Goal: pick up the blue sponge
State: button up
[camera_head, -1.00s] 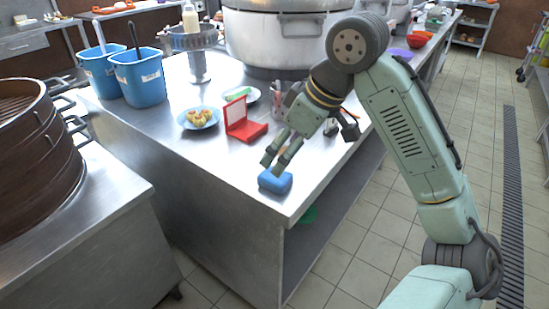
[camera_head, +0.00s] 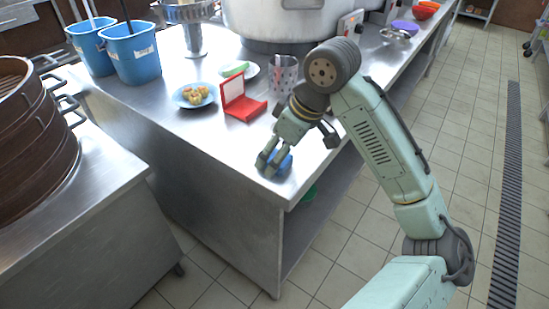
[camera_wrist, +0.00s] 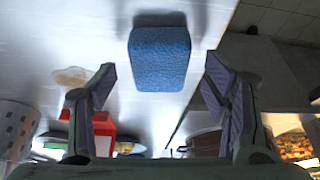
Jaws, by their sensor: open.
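The blue sponge (camera_head: 284,164) lies on the steel counter (camera_head: 215,148) near its front corner. In the wrist view the sponge (camera_wrist: 160,57) is a blue block just beyond the fingertips and between their lines, with bare counter around it. My gripper (camera_head: 268,165) is open over the sponge, and its fingers hide part of it in the head view. In the wrist view my gripper (camera_wrist: 160,88) has its two fingers wide apart with nothing between them. I cannot tell the exact height of the fingertips above the counter.
A red open case (camera_head: 242,108) stands behind the sponge. Beyond it are a blue plate with food (camera_head: 194,95), a perforated metal cup (camera_head: 284,76) and a large pot (camera_head: 290,25). Two blue buckets (camera_head: 132,55) stand at the back left. The counter left of the sponge is clear.

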jog(key=shift+w+a+f, duration=0.1)
jog(key=shift+a+f, duration=0.1)
jog(key=shift+f, duration=0.35)
jog(key=shift+c, duration=0.5)
jog(key=c, duration=1)
jog(key=shift+c, duration=0.2)
jog(key=shift+r, duration=0.5)
jog(key=shift+s+r+b, duration=0.2)
jog(key=shift+s+r, duration=0.05)
jog(key=shift+r, duration=0.4)
jog(key=shift+s+r+b, duration=0.2)
jog(key=shift+s+r, duration=0.05)
jog(key=shift+r, duration=0.35)
jog(key=s+d+r+b, duration=0.1)
jog(key=s, duration=1.4)
jog(key=shift+d+r, duration=0.25)
